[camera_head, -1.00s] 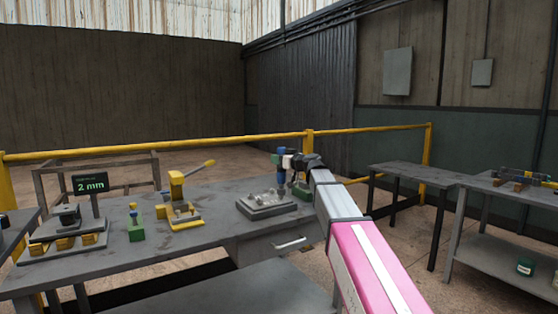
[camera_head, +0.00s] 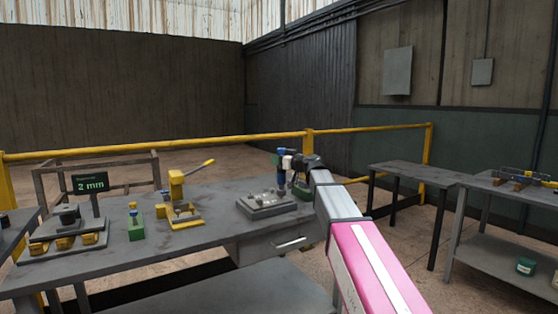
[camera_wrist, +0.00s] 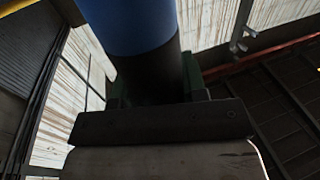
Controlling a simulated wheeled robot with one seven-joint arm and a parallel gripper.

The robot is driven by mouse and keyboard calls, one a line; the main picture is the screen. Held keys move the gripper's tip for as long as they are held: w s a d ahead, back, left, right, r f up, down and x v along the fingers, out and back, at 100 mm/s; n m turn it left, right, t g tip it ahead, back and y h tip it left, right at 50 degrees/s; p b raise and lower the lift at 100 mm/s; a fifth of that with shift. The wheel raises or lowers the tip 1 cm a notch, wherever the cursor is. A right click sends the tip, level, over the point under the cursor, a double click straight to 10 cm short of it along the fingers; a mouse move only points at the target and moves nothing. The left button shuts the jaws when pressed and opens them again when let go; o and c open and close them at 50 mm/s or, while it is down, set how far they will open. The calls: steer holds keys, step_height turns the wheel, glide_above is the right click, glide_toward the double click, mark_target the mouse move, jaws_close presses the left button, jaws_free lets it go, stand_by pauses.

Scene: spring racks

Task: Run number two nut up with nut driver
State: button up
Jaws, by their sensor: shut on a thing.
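My gripper (camera_head: 283,161) is at the far end of my arm, over the right part of the workbench. It is shut on an upright tool with a blue upper part and a dark lower part, which I take to be the nut driver (camera_head: 281,151). In the wrist view the blue and black nut driver (camera_wrist: 130,28) fills the upper middle, against the dark jaw. Below it is a grey plate fixture (camera_head: 266,205) with small metal parts on it. The number two nut is too small to make out, and I cannot tell whether the driver touches it.
A yellow rail (camera_head: 230,143) runs behind. More benches (camera_head: 420,173) stand at right.

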steer(key=shift+f, duration=1)
stand_by(2.5)
steer(key=shift+r, duration=3.6)
